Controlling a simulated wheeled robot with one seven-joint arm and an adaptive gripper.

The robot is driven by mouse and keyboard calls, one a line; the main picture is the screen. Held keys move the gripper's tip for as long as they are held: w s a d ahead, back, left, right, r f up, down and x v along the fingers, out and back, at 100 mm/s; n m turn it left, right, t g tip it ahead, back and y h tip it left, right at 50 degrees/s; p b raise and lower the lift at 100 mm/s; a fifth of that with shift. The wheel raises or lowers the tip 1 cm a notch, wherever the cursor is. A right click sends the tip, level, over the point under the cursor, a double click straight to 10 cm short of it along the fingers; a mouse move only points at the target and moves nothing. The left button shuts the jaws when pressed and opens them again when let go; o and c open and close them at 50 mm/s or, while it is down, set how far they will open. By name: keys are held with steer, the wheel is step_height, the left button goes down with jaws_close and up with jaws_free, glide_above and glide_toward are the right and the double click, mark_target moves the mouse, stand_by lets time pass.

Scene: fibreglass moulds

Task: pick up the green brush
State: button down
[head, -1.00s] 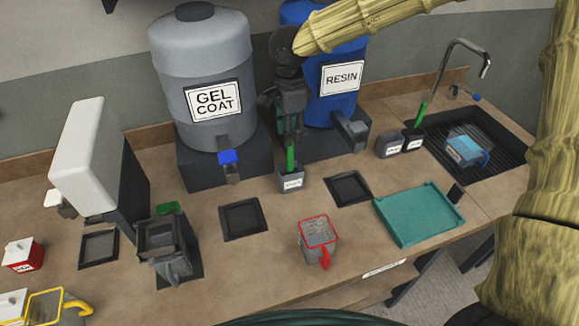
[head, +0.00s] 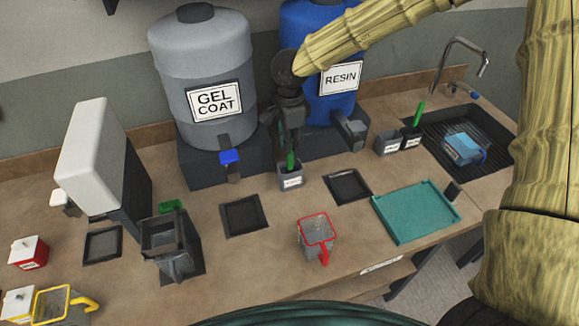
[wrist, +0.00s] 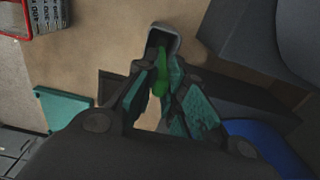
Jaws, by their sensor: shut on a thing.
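A green brush (head: 291,160) stands upright in a small grey labelled cup (head: 291,181), in front of the gap between the gel coat and resin drums. My gripper (head: 289,146) is over the cup, shut on the brush's upper part. In the wrist view the green brush (wrist: 160,78) lies between my two fingers (wrist: 160,85), with its lower end inside the cup (wrist: 172,32). The brush's top is hidden by my gripper in the head view. Another green brush (head: 417,114) stands in a grey holder by the sink.
The gel coat drum (head: 205,85) and blue resin drum (head: 325,55) stand close behind, with a resin tap (head: 352,128) to the right. A red-rimmed jug (head: 316,240) and teal tray (head: 415,212) are in front.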

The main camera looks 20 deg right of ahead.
steer(key=shift+r, duration=0.1)
step_height(320, 180, up, 10)
steer(key=b, duration=0.2)
steer(key=shift+b, duration=0.4)
stand_by(1.4)
